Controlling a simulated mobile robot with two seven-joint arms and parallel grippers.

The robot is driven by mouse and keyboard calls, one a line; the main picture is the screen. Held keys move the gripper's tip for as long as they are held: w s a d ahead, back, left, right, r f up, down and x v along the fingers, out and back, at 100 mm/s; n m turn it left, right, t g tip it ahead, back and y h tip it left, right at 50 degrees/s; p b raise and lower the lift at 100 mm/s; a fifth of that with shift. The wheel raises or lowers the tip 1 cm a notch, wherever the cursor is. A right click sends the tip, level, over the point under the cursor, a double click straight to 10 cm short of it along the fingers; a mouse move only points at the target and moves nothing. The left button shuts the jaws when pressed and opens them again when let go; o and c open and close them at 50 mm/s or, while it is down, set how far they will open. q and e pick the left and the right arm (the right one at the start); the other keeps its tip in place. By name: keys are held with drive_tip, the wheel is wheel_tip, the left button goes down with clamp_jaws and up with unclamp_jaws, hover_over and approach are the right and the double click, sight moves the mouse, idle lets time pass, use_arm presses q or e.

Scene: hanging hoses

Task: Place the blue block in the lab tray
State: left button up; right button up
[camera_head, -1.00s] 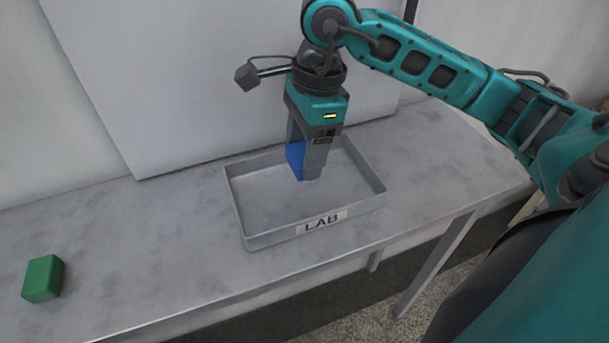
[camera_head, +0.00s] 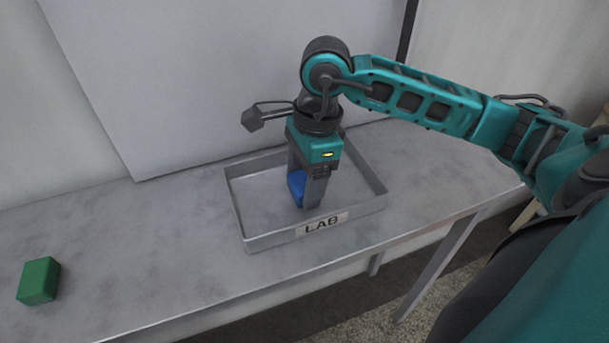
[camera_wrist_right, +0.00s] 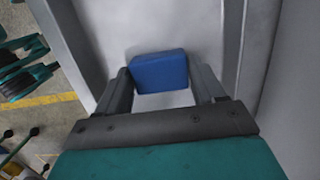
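The blue block (camera_head: 296,188) is between the fingers of my right gripper (camera_head: 306,195), inside the grey lab tray (camera_head: 272,240). In the right wrist view the blue block (camera_wrist_right: 160,72) fills the space between the two fingertips of the right gripper (camera_wrist_right: 162,78), which is shut on it. The block is low, close to the tray floor; I cannot tell whether it touches. The tray has low walls and a "LAB" label on its front. One finger hides part of the block in the head view. My left gripper is not in view.
A green block (camera_head: 38,281) stands on the grey table (camera_head: 150,260) at the far left, well away from the tray. A large pale panel (camera_head: 220,80) rises behind the table. The table between the green block and the tray is clear.

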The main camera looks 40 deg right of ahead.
drive_tip(key=o, duration=0.3)
drive_tip(key=shift+o, duration=0.2)
wheel_tip(320, 180, up, 12)
drive_tip(key=d, duration=0.1)
drive_tip(key=shift+s+d+r+p, duration=0.15)
drive_tip(key=shift+s+d+p, duration=0.05)
drive_tip(key=shift+d+p, duration=0.25)
drive_tip(key=shift+a, duration=0.1)
